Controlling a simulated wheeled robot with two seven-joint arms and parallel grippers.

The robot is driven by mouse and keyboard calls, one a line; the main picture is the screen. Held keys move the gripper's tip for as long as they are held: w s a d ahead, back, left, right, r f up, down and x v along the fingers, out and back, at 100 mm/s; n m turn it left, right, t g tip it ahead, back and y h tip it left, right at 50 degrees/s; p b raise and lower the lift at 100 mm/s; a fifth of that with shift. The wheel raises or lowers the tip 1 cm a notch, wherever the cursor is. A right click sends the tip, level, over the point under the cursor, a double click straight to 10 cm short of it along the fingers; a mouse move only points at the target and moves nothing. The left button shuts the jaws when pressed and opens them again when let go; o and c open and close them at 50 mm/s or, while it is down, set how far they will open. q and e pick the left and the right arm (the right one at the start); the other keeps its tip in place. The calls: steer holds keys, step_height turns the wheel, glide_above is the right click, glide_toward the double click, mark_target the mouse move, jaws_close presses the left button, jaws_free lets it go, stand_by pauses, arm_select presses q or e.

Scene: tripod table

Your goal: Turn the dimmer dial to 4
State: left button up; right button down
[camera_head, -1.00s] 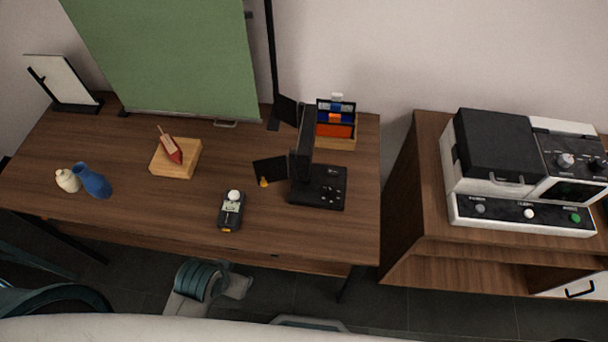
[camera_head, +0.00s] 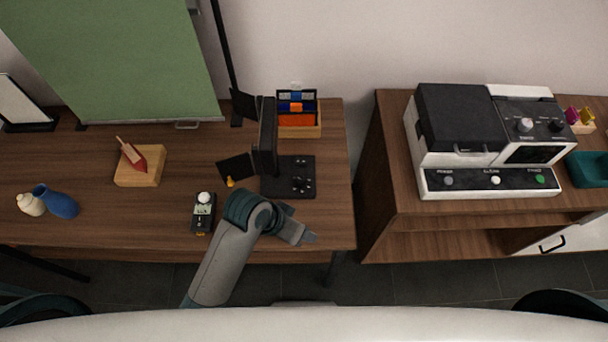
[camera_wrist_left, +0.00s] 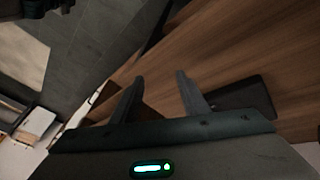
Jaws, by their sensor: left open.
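A black lamp (camera_head: 268,135) with flaps stands on a flat black base (camera_head: 300,187) near the right end of the table. Small knobs show on the base, but no dial numbers are readable, so I cannot tell which is the dimmer dial. My left gripper (camera_head: 306,237) is just in front of the base, near the table's front edge. In the left wrist view, its two fingers (camera_wrist_left: 160,92) are apart with nothing between them. A flat black object (camera_wrist_left: 245,97) lies on the wood right of them. My right gripper is not in view.
On the table (camera_head: 95,215) are a handheld meter (camera_head: 203,215), a wooden block (camera_head: 140,172) with a red item, a blue vase (camera_head: 58,203), and a box of coloured items (camera_head: 298,120). A white-and-black machine (camera_head: 485,180) with knobs stands on the right cabinet (camera_head: 390,170).

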arm_select(q)
steer(key=w+d+r+m+g+y, duration=0.1)
steer(key=w+d+r+m+g, duration=0.2)
steer(key=d, duration=0.4)
steer(key=w+d+r+m+y, duration=0.1)
steer(key=w+d+r+m, duration=0.2)
steer(key=d+r+m, duration=0.3)
steer(key=w+a+r+m+y, duration=0.1)
steer(key=w+a+r+y, duration=0.1)
steer(key=w+r+y, duration=0.1)
steer(key=w+a+r+m+t+y, duration=0.1)
steer(key=w+a+r+y, duration=0.2)
steer(key=w, duration=0.3)
steer(key=shift+w+r+y, duration=0.25)
steer(key=shift+r+y, duration=0.05)
steer(key=shift+y, duration=0.3)
steer(key=shift+f, duration=0.15)
steer(key=p, duration=0.4)
glide_toward(301, 180)
steer(key=x, duration=0.6)
steer(key=shift+a+f, duration=0.1)
steer(key=shift+f, duration=0.1)
steer(key=shift+x, duration=0.75)
